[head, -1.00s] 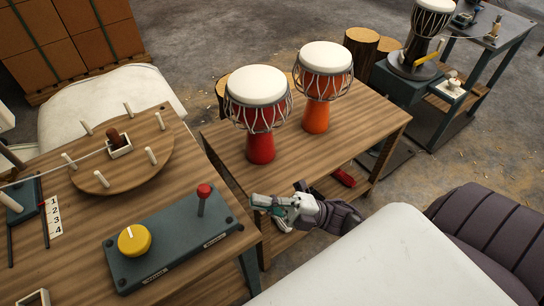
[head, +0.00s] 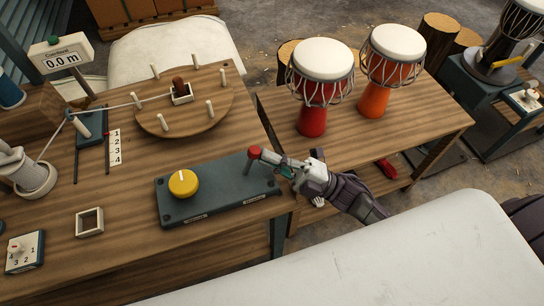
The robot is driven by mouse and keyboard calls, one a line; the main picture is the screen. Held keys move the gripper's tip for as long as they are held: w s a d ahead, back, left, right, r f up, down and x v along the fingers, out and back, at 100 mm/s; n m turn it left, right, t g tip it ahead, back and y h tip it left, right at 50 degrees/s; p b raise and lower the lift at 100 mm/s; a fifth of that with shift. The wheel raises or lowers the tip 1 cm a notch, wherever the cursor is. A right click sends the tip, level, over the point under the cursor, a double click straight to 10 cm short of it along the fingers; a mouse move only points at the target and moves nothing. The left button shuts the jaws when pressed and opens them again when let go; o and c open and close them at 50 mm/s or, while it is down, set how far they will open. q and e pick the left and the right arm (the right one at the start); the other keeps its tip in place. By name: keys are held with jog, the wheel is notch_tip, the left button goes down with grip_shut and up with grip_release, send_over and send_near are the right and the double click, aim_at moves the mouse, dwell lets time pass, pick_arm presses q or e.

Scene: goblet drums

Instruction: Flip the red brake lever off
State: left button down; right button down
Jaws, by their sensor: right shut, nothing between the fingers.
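The brake lever has a red knob (head: 255,151) on a thin stem. It stands at the right end of a dark control panel (head: 222,190), which also carries a yellow dial (head: 183,183). The lever looks near upright, leaning slightly right in the head view. My right gripper (head: 277,165) is shut and empty. Its fingertips are at the right side of the red knob; I cannot tell whether they touch it. My left gripper is not in view.
A round pegged board (head: 215,115) with a cord lies behind the panel. A sign (head: 61,58) reads 0.0 m. A red drum (head: 313,119) and an orange drum (head: 374,98) stand on the right table (head: 430,115). A small square frame (head: 89,222) lies at front left.

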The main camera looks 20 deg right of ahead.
jog(key=shift+a+r+p, duration=0.1)
jog(key=shift+r+p, duration=0.15)
jog(key=shift+p, duration=0.25)
jog(key=a+r+n+g+h+p, duration=0.1)
jog(key=n+h+p, duration=0.1)
jog(key=p, duration=0.2)
jog(key=a+r+n+g+h+p, duration=0.1)
jog(key=a+g+h+p, duration=0.1)
jog(key=p, duration=0.3)
jog(key=shift+r+n+g+p, duration=0.15)
jog(key=shift+n+g+p, duration=0.15)
jog(key=shift+n, duration=0.1)
jog(key=shift+s+a+h+p, duration=0.1)
jog(key=shift+a+h+p, duration=0.3)
jog(key=shift+p, duration=0.05)
jog(key=shift+a+f, duration=0.25)
